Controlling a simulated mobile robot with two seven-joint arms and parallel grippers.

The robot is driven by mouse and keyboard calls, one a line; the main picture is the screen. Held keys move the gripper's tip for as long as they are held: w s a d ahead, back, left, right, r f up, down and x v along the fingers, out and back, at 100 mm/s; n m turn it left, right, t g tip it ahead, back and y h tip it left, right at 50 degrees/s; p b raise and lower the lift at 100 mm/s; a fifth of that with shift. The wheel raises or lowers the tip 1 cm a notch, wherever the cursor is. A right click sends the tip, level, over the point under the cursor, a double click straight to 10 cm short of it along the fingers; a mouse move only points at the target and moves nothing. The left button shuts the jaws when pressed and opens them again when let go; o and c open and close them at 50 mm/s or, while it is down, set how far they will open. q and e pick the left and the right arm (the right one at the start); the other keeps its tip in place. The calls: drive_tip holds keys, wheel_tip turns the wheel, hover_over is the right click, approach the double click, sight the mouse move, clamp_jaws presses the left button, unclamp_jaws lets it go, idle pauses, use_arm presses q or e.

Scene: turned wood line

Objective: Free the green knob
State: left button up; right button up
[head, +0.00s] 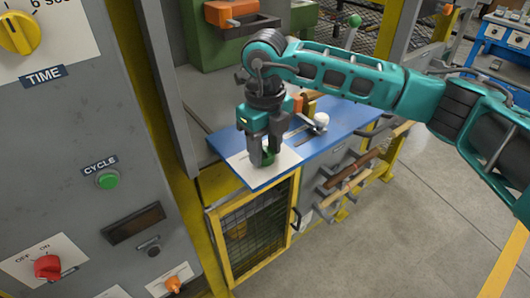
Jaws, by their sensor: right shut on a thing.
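My right gripper (264,155) reaches in from the right and points down over the near left part of the blue board. It is shut on the green knob (268,160), which shows only as a small dark green patch between and behind the fingers. The knob sits at a pale panel (285,160) on the blue board (340,122). Its base and any slot under it are hidden by the fingers. My left gripper is not in view.
A white ball knob (321,118) on a dark lever and an orange block (297,103) stand behind the gripper. A grey control panel (70,130) with a green cycle button (107,180) fills the left. A mesh door (255,230) is below the board. Open floor lies right.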

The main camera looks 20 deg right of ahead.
drive_tip(key=n+b, duration=0.1)
drive_tip(key=n, duration=0.1)
drive_tip(key=shift+w+n+b, duration=0.1)
drive_tip(key=shift+n+b, duration=0.2)
drive_tip(key=shift+n, duration=0.6)
drive_tip(key=n+b, duration=0.1)
drive_tip(key=n, duration=0.1)
drive_tip(key=shift+n+b, duration=0.3)
drive_tip(key=shift+b, duration=0.1)
drive_tip(key=n+b, duration=0.1)
drive_tip(key=n, duration=0.2)
drive_tip(key=shift+n, duration=0.3)
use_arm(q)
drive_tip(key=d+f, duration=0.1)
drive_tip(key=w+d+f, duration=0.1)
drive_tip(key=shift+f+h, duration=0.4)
use_arm(e)
drive_tip(key=shift+r, duration=0.1)
use_arm(q)
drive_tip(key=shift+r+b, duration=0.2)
drive_tip(key=shift+b, duration=0.1)
use_arm(e)
drive_tip(key=shift+n, duration=0.4)
drive_tip(key=o, duration=0.7)
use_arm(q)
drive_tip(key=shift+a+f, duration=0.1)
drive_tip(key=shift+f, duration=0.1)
use_arm(e)
drive_tip(key=o, duration=0.4)
drive_tip(key=shift+c, duration=0.2)
